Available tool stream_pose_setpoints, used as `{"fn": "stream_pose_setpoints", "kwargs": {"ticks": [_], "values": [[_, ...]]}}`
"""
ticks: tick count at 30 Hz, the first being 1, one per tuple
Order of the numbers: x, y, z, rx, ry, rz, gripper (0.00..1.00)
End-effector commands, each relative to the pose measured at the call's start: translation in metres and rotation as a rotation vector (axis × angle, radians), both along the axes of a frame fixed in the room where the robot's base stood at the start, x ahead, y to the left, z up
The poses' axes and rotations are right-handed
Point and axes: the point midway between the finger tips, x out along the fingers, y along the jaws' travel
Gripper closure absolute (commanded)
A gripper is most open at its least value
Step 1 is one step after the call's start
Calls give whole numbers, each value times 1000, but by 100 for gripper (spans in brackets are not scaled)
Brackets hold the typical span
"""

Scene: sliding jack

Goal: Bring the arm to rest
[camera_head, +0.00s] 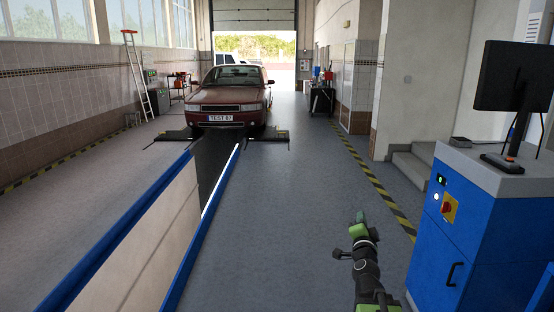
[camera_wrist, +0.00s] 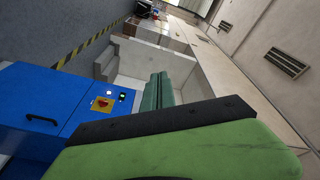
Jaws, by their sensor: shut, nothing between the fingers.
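My gripper (camera_head: 360,216) is at the end of my dark arm with green parts, low in the head view, right of centre. It is raised over the grey floor and touches nothing. In the wrist view the green fingers (camera_wrist: 158,91) lie together, shut and empty, beyond the black and green gripper body. The wrist view is tilted, so the room appears on its side.
A blue cabinet (camera_head: 475,230) with a monitor (camera_head: 513,77) stands close on the right; it also shows in the wrist view (camera_wrist: 50,97). A blue-edged pit (camera_head: 215,160) runs left of my arm toward a red car (camera_head: 229,98). Floor (camera_head: 290,215) between is clear.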

Motion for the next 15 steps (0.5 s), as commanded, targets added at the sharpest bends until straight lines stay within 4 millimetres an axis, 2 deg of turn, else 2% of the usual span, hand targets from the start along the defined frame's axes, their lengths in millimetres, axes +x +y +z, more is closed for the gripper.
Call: {"fn": "stream_pose_setpoints", "kwargs": {"ticks": [1,2,3,5,6,8,9,11,12,15], "values": [[10,44,-3,-50,62,107,100],[14,69,-10,-84,107,168,100],[18,104,-18,-136,159,264,100],[16,153,-39,-219,265,401,100],[10,182,-57,-280,351,491,100],[-7,220,-90,-379,502,625,100],[-24,237,-115,-446,622,709,100],[-57,246,-154,-534,821,812,100],[-81,239,-176,-579,957,858,100],[-138,210,-213,-638,1264,928,100]]}}
